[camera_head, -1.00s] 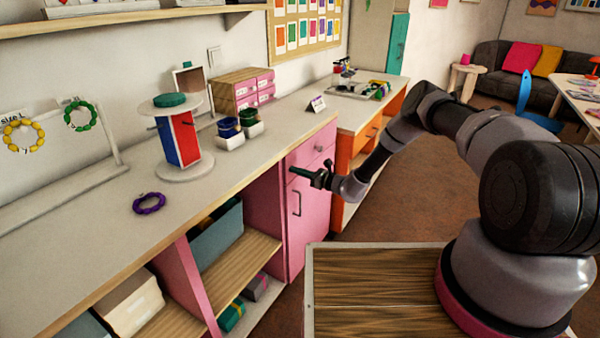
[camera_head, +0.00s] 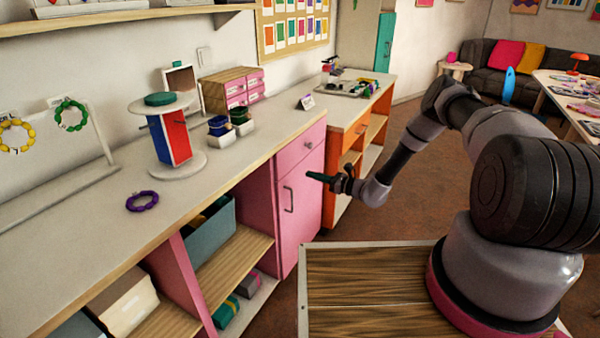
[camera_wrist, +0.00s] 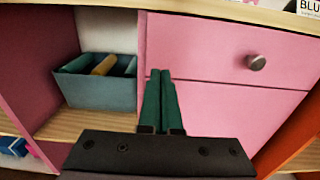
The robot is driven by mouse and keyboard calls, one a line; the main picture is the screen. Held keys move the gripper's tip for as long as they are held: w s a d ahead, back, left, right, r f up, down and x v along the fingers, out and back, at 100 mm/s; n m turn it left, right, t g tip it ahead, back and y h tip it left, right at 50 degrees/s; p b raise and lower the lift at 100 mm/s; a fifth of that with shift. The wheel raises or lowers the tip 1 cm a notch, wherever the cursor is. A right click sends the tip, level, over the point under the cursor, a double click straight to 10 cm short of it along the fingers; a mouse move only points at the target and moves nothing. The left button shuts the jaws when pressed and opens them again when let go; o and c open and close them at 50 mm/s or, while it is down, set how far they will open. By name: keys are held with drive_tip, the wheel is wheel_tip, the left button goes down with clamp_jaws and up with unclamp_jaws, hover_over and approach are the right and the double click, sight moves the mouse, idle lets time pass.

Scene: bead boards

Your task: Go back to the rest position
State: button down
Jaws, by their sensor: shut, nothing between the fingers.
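My gripper (camera_head: 322,177) is in front of the pink cabinet (camera_head: 300,205), below the level of the countertop. In the wrist view its two green fingers (camera_wrist: 163,85) lie together, shut with nothing between them. They point toward the pink drawer and door fronts (camera_wrist: 222,105), and I cannot tell the exact gap. My arm bends down from the right in the head view.
The white countertop (camera_head: 85,235) carries a purple bead ring (camera_head: 142,201), a red and blue stand (camera_head: 170,138) and small pots (camera_head: 218,127). A grey-blue bin (camera_wrist: 95,90) sits in the open shelf. Brown floor (camera_head: 425,185) is clear to the right.

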drive_tip(key=s+d+r+n+g+h, duration=0.1)
drive_tip(key=s+r+n+g+h, duration=0.25)
drive_tip(key=r, duration=0.75)
drive_tip(key=s+d+r+n+g, duration=0.2)
drive_tip(key=s+r+n+g, duration=0.3)
drive_tip(key=r, duration=0.7)
drive_tip(key=s+d+r+n+g+h, duration=0.1)
drive_tip(key=s+r+n, duration=0.2)
drive_tip(key=r+n, duration=0.55)
drive_tip(key=s+d+r+n+t+h, duration=0.1)
drive_tip(key=s+d+r+t+h, duration=0.1)
drive_tip(key=s+d+r, duration=0.3)
drive_tip(key=s+d+r+n+t+h, duration=0.1)
drive_tip(key=s+d+r+t+h, duration=0.2)
drive_tip(key=s+r, duration=0.6)
drive_tip(key=s+d+r+t+h, duration=0.2)
drive_tip(key=s+d+r+h, duration=0.2)
drive_tip(key=s+d+r, duration=0.3)
drive_tip(key=s, duration=0.5)
drive_tip(key=shift+r+n+t, duration=0.2)
drive_tip(key=shift+n+t, duration=0.15)
drive_tip(key=shift+n, duration=0.05)
